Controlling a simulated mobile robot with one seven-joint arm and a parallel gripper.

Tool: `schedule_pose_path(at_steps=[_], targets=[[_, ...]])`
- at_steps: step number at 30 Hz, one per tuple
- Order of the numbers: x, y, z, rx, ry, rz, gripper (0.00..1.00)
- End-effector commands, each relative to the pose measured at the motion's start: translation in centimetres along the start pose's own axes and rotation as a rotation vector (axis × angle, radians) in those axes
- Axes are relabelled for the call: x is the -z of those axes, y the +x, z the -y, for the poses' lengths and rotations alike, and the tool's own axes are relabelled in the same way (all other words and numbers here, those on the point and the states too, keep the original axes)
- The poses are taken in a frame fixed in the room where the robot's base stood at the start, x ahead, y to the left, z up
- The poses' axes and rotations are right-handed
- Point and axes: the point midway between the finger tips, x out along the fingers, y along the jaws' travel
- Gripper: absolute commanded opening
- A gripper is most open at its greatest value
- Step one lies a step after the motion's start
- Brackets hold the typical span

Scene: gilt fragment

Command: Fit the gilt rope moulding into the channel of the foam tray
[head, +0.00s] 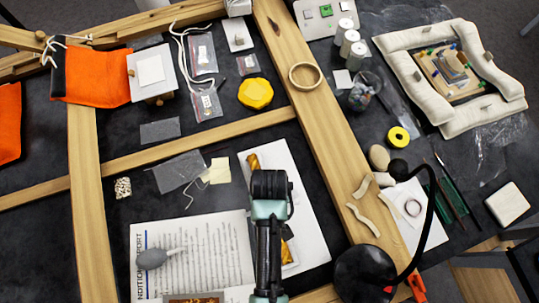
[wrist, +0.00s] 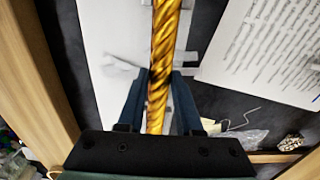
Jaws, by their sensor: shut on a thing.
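The gilt rope moulding (wrist: 166,45) is a long, twisted gold strip between the two fingers of my gripper (wrist: 160,78). My gripper is shut on it. In the head view, gold pieces of the moulding (head: 253,162) show on either side of my wrist, which hides its middle. The foam tray (head: 308,215) is a long white slab under my gripper, running at a slant. In the wrist view the tray (wrist: 103,45) lies left of and behind the moulding. I cannot make out the channel or the height of the moulding above the tray.
A wooden beam (head: 325,140) runs along the tray's right side. A printed sheet (head: 215,245) with a grey blower bulb (head: 152,259) lies to the left. A black lamp (head: 365,272) stands at the lower right. Dark table shows between the sheet and the tray.

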Motion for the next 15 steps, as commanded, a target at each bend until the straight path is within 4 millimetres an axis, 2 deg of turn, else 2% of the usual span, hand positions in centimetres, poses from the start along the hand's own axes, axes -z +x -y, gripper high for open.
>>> schedule_pose_path(at_steps=[6, 15], targets=[[0.0, 2.7, 0.0, 0.000, 0.000, 0.001, 0.00], [0.0, 3.0, 0.0, 0.000, 0.000, -0.001, 0.00]])
